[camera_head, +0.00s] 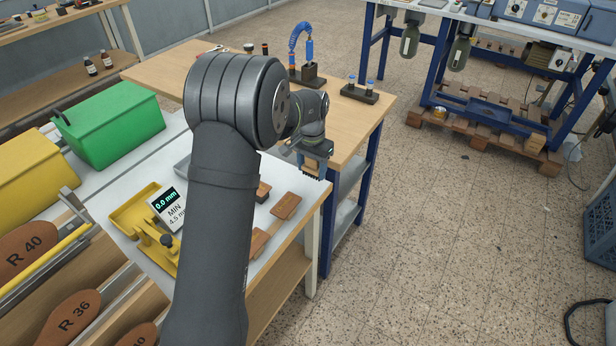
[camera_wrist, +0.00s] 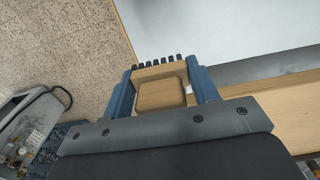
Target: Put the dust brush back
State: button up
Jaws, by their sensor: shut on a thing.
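The dust brush (camera_wrist: 161,93) has a light wooden body and a row of dark bristle tufts. In the wrist view it sits between the two blue fingers of my gripper (camera_wrist: 163,97), which is shut on it. In the head view my gripper (camera_head: 313,163) holds the brush (camera_head: 312,172) over the right edge of the white table (camera_head: 290,240), near its far corner. Its bristles point down there. I cannot tell whether the bristles touch the surface. My arm hides part of the table behind it.
Wooden pieces with leather-brown tops (camera_head: 286,206) lie on the white table. A green box (camera_head: 110,125) and a yellow box (camera_head: 30,180) stand further left. A wooden workbench (camera_head: 170,75) adjoins behind.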

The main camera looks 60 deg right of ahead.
aim_at(308, 185)
jog(key=shift+w+d+f, duration=0.15)
jog(key=shift+w+f, duration=0.25)
jog(key=shift+w, duration=0.3)
jog(key=shift+f, duration=2)
jog(key=shift+f, duration=0.1)
jog(key=o, duration=0.9)
notch_tip(308, 185, up, 12)
jog(key=shift+r, duration=0.15)
